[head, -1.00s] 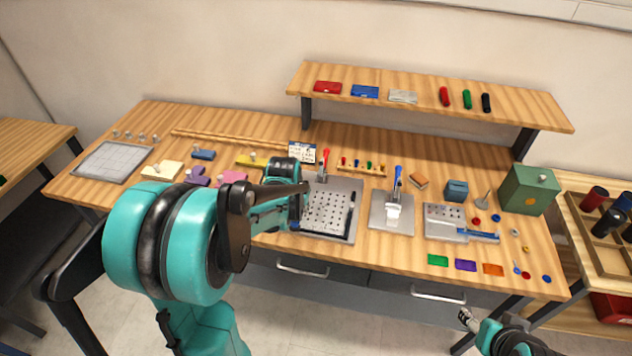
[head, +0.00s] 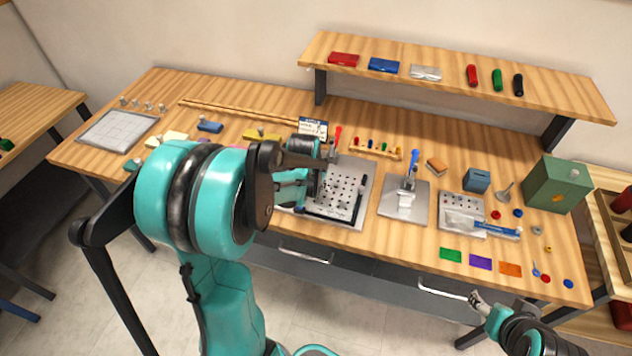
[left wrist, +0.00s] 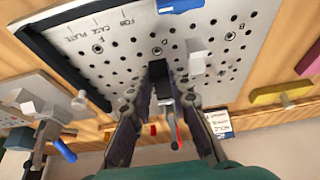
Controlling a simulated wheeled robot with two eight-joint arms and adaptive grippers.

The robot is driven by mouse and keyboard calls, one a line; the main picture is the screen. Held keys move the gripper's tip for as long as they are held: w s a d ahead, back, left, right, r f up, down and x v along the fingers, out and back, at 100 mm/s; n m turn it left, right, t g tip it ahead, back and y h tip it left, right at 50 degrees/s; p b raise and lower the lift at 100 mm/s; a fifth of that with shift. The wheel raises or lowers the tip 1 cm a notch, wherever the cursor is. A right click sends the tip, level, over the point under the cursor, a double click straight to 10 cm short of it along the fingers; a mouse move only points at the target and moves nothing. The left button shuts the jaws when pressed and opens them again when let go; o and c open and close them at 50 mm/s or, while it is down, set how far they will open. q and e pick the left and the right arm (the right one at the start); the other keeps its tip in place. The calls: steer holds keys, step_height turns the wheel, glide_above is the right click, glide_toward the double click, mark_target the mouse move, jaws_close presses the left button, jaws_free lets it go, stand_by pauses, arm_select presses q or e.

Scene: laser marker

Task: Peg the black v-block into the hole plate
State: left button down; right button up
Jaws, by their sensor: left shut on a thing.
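The hole plate (head: 347,192) is a light metal plate with rows of holes and a dark edging, lying on the workbench. In the left wrist view the plate (left wrist: 105,62) carries printed letters and a scale. My left gripper (head: 314,187) is over the plate's left part. In the left wrist view its fingers (left wrist: 162,98) are shut on the black v-block (left wrist: 158,72), which is at or just above the holes; I cannot tell whether it touches. My right gripper (head: 477,298) is off the bench's front edge, far from the plate; its jaws are too small to read.
A toggle-clamp fixture (head: 405,203) stands right of the plate, and a red-handled clamp (head: 336,140) stands behind it. A small grey block (left wrist: 197,55) is close beside the held block. Coloured blocks lie left, and a shelf (head: 440,85) spans the back.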

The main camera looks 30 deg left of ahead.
arm_select(q)
steer(key=shift+f+b, duration=0.4)
steer(key=shift+f, duration=0.4)
steer(key=shift+f+b, duration=0.5)
steer(key=shift+f, duration=0.05)
steer(key=c, duration=1.3)
jaws_free()
steer(key=shift+c, duration=0.2)
steer(key=v, duration=1.2)
